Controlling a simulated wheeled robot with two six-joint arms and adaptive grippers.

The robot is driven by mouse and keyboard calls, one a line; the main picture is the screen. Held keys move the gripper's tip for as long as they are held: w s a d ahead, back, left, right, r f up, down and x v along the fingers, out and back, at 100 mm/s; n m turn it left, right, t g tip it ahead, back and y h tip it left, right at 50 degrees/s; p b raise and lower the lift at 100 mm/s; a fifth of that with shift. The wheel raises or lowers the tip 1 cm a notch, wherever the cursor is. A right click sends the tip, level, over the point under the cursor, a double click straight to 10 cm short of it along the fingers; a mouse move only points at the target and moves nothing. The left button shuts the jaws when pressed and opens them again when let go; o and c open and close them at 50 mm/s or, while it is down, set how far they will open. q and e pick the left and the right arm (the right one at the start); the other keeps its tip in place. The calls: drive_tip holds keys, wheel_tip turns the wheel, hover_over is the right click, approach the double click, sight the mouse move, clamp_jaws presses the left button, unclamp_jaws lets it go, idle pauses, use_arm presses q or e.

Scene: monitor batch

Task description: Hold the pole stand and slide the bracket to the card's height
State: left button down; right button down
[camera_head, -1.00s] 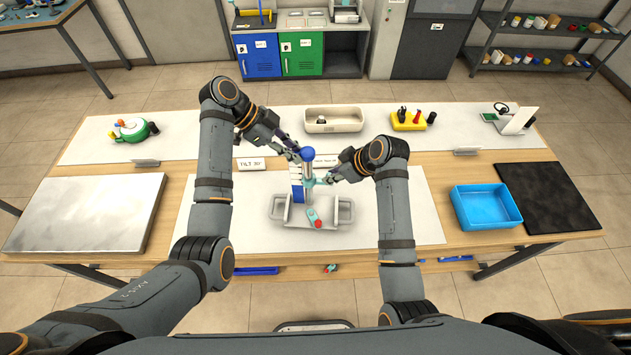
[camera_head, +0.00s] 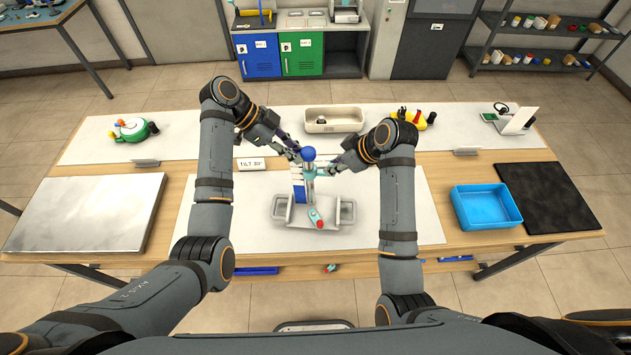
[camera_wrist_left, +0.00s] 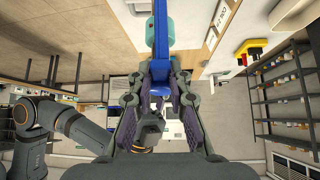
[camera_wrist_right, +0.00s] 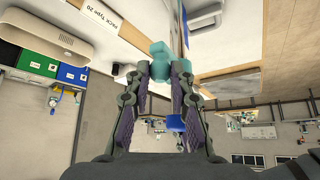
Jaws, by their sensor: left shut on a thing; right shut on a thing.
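A blue and white striped scale (camera_head: 298,183) runs beside the pole. The teal bracket (camera_head: 310,171) sits high on the pole, below the ball. My left gripper (camera_head: 294,153) is shut on the stand near its top; its wrist view shows the blue upright (camera_wrist_left: 160,45) between the fingers. My right gripper (camera_head: 330,167) is shut on the bracket, also seen in its wrist view (camera_wrist_right: 159,62).
A beige bin (camera_head: 348,112) and a yellow holder (camera_head: 430,121) stand behind. A blue tray (camera_head: 465,213) and black mat (camera_head: 555,205) lie right, a metal plate (camera_head: 85,215) left. A teal and red piece (camera_head: 316,217) lies at the base.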

drive_tip(key=shift+w+a+r, duration=0.15)
drive_tip(key=shift+a+r, duration=0.15)
drive_tip(key=shift+r, duration=1.75)
idle(0.5)
drive_tip(key=c, duration=1.1)
unclamp_jaws()
drive_tip(key=d+f+v, duration=0.1)
drive_tip(key=v, duration=0.6)
drive_tip(key=shift+s+d+r, duration=0.3)
drive_tip(key=shift+s+r, duration=0.1)
drive_tip(key=shift+s, duration=0.05)
